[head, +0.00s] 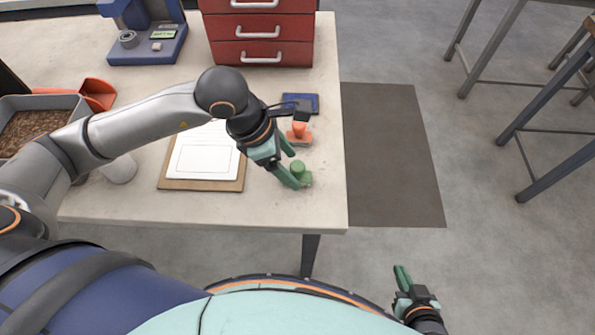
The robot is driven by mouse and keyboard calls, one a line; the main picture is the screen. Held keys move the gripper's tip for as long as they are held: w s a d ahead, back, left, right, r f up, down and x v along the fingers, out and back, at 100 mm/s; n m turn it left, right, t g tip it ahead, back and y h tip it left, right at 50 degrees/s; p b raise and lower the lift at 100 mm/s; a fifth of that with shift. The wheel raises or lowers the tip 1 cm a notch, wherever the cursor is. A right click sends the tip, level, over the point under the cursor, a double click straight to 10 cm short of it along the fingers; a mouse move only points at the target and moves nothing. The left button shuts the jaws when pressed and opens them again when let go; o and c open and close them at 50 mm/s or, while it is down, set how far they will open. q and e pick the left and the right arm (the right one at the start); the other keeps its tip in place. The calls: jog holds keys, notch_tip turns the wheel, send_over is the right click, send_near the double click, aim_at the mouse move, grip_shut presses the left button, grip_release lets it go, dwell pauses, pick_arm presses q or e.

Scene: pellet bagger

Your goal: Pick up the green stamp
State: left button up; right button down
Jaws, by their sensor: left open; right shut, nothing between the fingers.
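The green stamp (304,178) stands on the table near its right front corner. My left gripper (291,167) is open and reaches down from the left, with its fingertips close beside the stamp. One finger partly covers the stamp's left side, and I cannot tell whether it touches. My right gripper (402,277) is shut and empty, low at the right, off the table and away from the stamp.
An orange stamp (299,133) and a blue pad (301,103) stand just behind the green stamp. A clipboard with paper (201,184) lies to the left. The table (270,215) ends just right of the stamp.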

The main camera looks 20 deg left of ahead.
aim_at(292, 167)
pick_arm(q)
jog(key=x, duration=0.4)
jog(key=shift+s, duration=0.1)
grip_shut()
dwell(0.4)
